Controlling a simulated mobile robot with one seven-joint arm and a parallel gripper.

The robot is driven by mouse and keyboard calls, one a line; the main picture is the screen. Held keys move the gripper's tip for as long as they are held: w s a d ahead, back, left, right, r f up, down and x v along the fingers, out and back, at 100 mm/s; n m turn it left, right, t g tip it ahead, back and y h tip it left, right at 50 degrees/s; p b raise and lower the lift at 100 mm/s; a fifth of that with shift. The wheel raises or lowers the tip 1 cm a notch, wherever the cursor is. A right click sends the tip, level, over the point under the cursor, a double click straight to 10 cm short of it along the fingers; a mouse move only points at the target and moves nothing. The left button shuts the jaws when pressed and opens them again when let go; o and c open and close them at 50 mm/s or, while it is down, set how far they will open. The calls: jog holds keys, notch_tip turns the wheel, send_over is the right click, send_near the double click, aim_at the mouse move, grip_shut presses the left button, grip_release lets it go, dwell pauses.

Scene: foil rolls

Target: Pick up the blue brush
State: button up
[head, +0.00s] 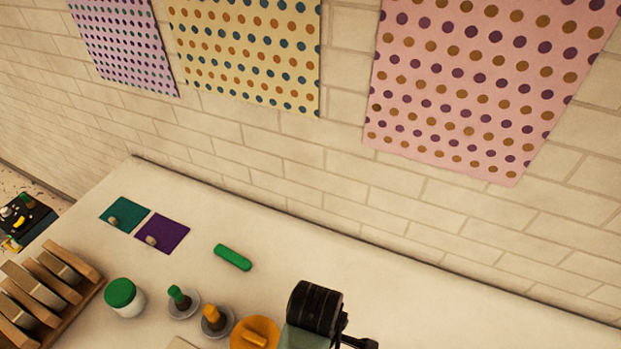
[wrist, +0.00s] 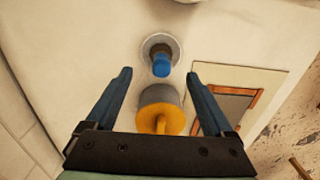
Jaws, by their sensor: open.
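The blue brush (wrist: 161,66) shows in the wrist view, standing in a round grey holder (wrist: 150,43) on the pale counter. It lies just ahead of my gripper (wrist: 160,75), roughly centred between the fingertips in the picture. My gripper is open, with nothing held between its fingers. The height gap between fingertips and brush is hard to tell. I cannot make out the blue brush in the head view, where my dark arm part covers the lower middle.
A yellow-lidded container (wrist: 160,115) shows between the fingers, nearer the palm. A framed panel (wrist: 236,105) lies at right. In the head view, green (head: 179,297) and orange (head: 213,318) brushes, a green-lidded jar (head: 122,296) and a wooden rack (head: 50,290) stand left.

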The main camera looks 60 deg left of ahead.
notch_tip(320, 180, down, 2)
jog(key=shift+f, duration=0.1)
jog(key=f, duration=0.1)
jog(key=f+p, duration=0.1)
jog(key=f, duration=0.2)
jog(key=shift+s+f+p, duration=0.15)
jog(key=shift+s+p, duration=0.1)
jog(key=shift+p, duration=0.1)
jog(key=shift+f, duration=0.7)
jog(key=shift+c, duration=0.4)
grip_shut()
jog(key=shift+r, duration=0.15)
notch_tip(320, 180, up, 10)
jog(key=shift+f+b, duration=0.1)
jog(key=shift+b, duration=0.5)
